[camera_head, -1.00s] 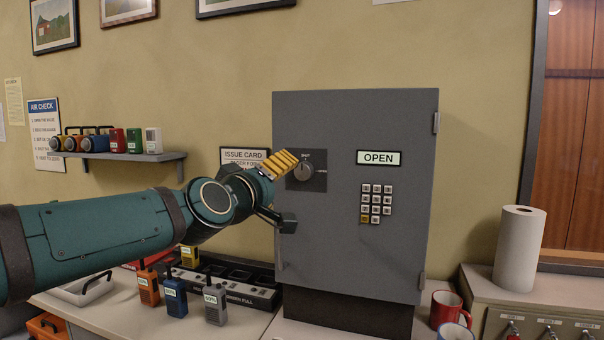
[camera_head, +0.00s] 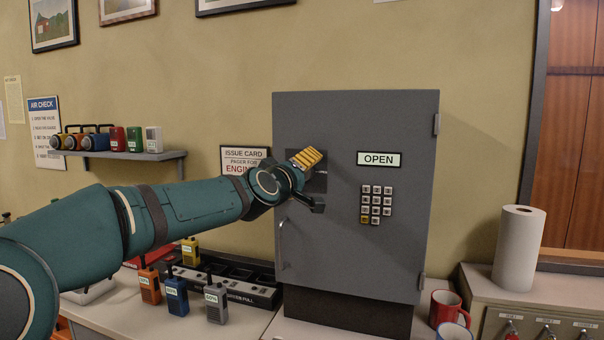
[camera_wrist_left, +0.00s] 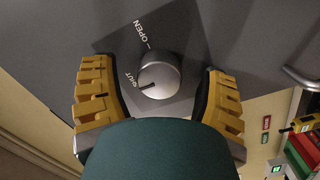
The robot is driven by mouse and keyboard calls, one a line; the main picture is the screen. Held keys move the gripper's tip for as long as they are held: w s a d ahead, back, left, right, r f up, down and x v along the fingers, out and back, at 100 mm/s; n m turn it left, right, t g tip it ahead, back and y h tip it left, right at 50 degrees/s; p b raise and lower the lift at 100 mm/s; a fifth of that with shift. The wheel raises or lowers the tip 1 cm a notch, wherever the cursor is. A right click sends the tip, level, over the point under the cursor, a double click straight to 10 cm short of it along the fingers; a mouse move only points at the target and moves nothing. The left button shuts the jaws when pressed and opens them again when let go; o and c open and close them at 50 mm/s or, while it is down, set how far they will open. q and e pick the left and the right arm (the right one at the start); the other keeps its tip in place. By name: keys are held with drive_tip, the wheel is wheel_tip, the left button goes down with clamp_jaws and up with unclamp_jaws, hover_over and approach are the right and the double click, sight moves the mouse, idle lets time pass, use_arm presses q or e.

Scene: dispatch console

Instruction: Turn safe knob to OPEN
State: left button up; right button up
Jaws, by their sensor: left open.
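The grey safe (camera_head: 400,260) stands against the wall, its door closed. In the left wrist view a round silver knob (camera_wrist_left: 160,76) sits on a dark plate (camera_wrist_left: 117,42) marked OPEN and SHUT. The knob's dark index line points towards SHUT. My left gripper (camera_head: 316,182) is at the plate, and its arm hides the knob in the head view. In the left wrist view the open yellow fingers of the left gripper (camera_wrist_left: 157,90) are on either side of the knob, with a gap on each side. My right gripper is not in view.
The safe door carries an OPEN sign (camera_head: 378,159), a keypad (camera_head: 376,203) and a handle (camera_head: 283,245). Radios (camera_head: 177,297) and a charger (camera_head: 240,290) are on the counter below my arm.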

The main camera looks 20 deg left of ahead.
use_arm(q)
drive_tip(key=c, duration=1.2)
drive_tip(key=shift+r+m+p, duration=0.1)
drive_tip(key=shift+m+p, duration=0.9)
drive_tip(key=m+p, duration=0.5)
drive_tip(key=m+g+y+p, duration=0.1)
drive_tip(key=m+p, duration=0.5)
drive_tip(key=shift+d+r, duration=0.1)
drive_tip(key=shift+r, duration=0.05)
drive_tip(key=shift+c, duration=0.2)
drive_tip(key=shift+m+y+p, duration=0.5)
drive_tip(key=shift+m+p, duration=1.2)
drive_tip(key=shift+m, duration=0.2)
